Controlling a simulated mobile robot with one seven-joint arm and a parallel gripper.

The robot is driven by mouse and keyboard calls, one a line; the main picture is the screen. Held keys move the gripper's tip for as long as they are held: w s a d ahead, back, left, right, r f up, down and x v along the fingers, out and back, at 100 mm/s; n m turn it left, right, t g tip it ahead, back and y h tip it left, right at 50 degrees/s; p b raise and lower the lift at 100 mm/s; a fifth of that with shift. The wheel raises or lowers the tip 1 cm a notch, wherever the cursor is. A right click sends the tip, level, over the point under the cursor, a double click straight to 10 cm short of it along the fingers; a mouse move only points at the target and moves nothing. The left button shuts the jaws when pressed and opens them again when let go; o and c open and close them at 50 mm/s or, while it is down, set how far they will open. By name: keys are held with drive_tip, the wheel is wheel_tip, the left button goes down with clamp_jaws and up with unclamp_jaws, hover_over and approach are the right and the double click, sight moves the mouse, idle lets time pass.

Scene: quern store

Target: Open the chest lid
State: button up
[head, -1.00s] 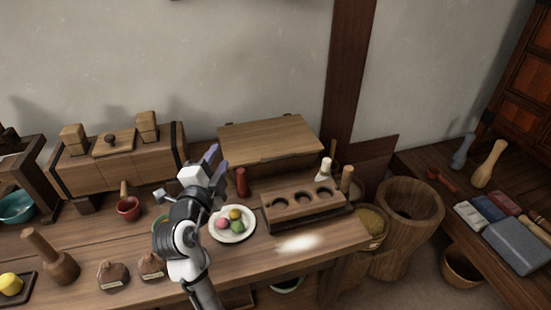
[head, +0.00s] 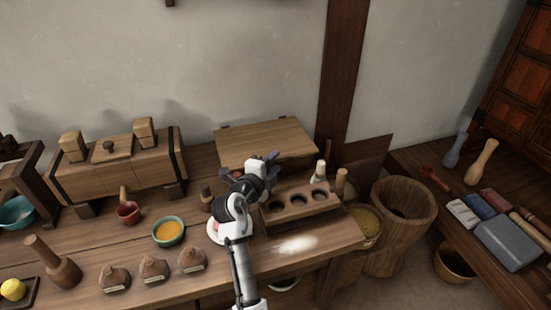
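The chest (head: 266,143) is a low wooden box with a flat, pale plank lid, at the back of the workbench against the wall. Its lid looks closed and lies nearly flat, sloping slightly towards the front. My gripper (head: 262,165) is at the chest's front edge, right of its middle, and hides part of the front. I cannot tell whether it touches the lid. The fingers are small and partly hidden by my wrist, so their opening does not show clearly. Nothing is seen held.
A wooden block with round holes (head: 300,203) stands close right of my gripper. A plate (head: 214,231) is mostly hidden behind my arm. A bowl of orange powder (head: 168,231) and a long wooden box (head: 110,170) are to the left. A dark post (head: 343,80) rises behind.

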drive_tip(key=shift+x, duration=0.8)
drive_tip(key=shift+c, duration=0.4)
clamp_jaws()
